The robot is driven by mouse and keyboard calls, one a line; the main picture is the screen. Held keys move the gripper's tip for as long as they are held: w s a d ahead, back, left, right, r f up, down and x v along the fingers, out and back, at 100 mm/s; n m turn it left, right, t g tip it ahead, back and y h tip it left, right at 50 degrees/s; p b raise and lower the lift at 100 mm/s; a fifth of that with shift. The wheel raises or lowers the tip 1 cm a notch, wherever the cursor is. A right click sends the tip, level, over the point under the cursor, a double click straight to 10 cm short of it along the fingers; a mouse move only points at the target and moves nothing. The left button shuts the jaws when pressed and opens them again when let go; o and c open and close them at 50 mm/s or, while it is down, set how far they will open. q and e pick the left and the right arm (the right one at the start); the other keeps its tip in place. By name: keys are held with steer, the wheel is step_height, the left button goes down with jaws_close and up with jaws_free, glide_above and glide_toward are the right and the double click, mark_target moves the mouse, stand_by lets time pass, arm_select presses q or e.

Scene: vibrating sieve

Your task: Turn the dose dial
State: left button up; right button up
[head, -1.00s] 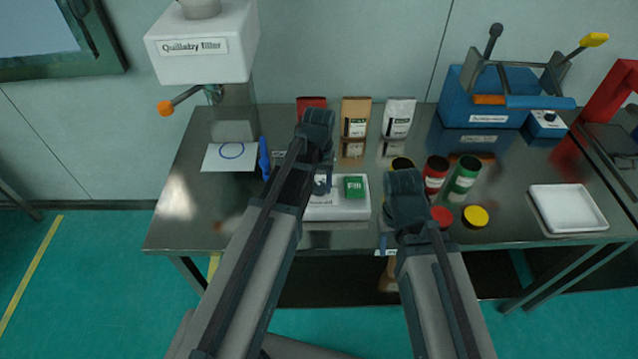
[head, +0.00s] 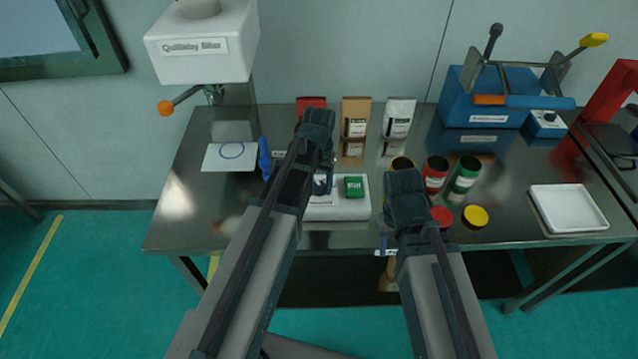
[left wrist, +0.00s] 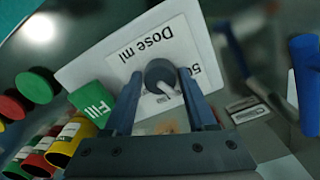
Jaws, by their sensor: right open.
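The dose dial (left wrist: 160,75) is a dark round knob with a white pointer, on a white panel (left wrist: 80,75) labelled "Dose ml". In the left wrist view my left gripper (left wrist: 161,73) has one finger on each side of the dial, tips close to its edges. I cannot tell whether they press on it. In the head view the left arm reaches over the white dosing box (head: 345,209), and its wrist hides part of it. A green "Fill" button (head: 354,187) is beside the dial. My right gripper (head: 388,247) is open at the table's front edge, largely hidden by its own wrist.
Several bags (head: 398,118) stand behind. A white tray (head: 568,209) is at right, a blue sealing machine (head: 490,95) behind it. The filler (head: 205,45) stands at left.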

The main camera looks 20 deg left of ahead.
mark_target(319, 185)
arm_select(q)
steer(key=o, duration=0.3)
steer(key=shift+r, duration=0.15)
step_height(319, 185, up, 14)
steer(key=p, duration=1.4)
steer(key=shift+f, duration=0.25)
steer(key=s+d+f+m+b, duration=0.1)
steer(key=s+d+f+b, duration=0.1)
steer(key=s+d, duration=0.3)
steer(key=s+d+f+m+y+b, duration=0.1)
steer(key=s+d+f+b, duration=0.1)
steer(key=s+d, duration=0.3)
steer(key=s, duration=0.4)
steer(key=shift+s+d+f+m+b, duration=0.15)
steer(key=shift+s+d+m+b, duration=0.1)
steer(key=shift+s+m+b, duration=0.05)
